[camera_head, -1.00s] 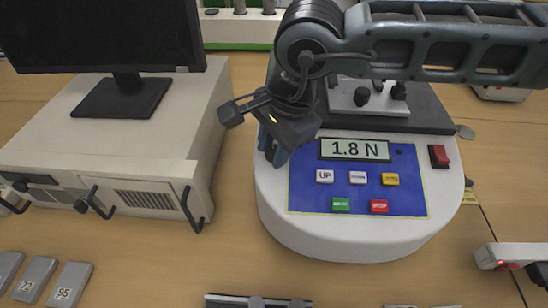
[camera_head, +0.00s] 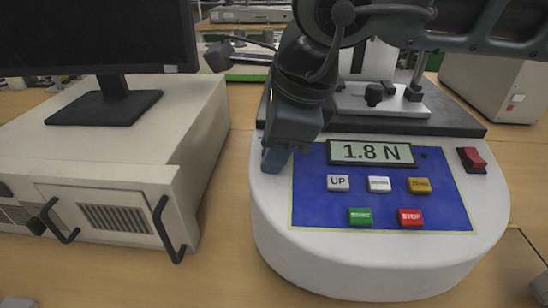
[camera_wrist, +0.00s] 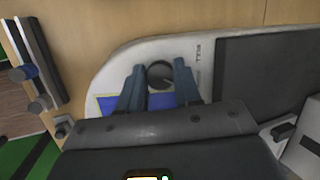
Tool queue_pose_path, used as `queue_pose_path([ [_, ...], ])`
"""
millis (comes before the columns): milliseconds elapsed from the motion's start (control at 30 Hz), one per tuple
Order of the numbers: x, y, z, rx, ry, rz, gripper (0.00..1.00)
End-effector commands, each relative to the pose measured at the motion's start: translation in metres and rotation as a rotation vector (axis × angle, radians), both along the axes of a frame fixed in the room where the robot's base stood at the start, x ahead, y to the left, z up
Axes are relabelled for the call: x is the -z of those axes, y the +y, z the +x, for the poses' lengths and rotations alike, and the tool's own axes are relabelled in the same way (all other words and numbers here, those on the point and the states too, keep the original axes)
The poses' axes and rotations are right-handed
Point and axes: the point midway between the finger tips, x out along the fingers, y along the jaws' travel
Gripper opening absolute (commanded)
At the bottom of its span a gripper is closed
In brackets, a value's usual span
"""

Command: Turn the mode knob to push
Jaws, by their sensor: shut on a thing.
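The round dark mode knob (camera_wrist: 160,74) sits on the white top of the test device (camera_head: 375,275), with a pale pointer line and small lettering beside it in the wrist view. In the head view my gripper (camera_head: 277,159) points down at the left edge of the blue panel (camera_head: 310,205) and hides the knob. The display (camera_head: 371,152) reads 1.8 N.
The panel has UP (camera_head: 338,183), green (camera_head: 360,216) and red STOP (camera_head: 410,217) buttons, with a red switch (camera_head: 472,160) to the right. A beige case (camera_head: 150,150) with a monitor (camera_head: 95,35) stands on the left, a gap away from the device.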

Motion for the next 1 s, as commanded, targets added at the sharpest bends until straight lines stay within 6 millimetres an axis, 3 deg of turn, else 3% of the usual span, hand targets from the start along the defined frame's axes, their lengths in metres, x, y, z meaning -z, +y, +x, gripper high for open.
queue_pose_path([
  [467, 0.0000, 0.0000, -0.0007, 0.015, 0.002, 0.005, 0.03],
  [500, 0.0000, 0.0000, -0.0008, 0.015, 0.002, 0.005, 0.34],
  [767, -0.0001, -0.0001, -0.0004, 0.016, 0.001, 0.005, 0.59],
  [1000, -0.0009, -0.0003, -0.0004, 0.016, 0.000, 0.005, 0.59],
])
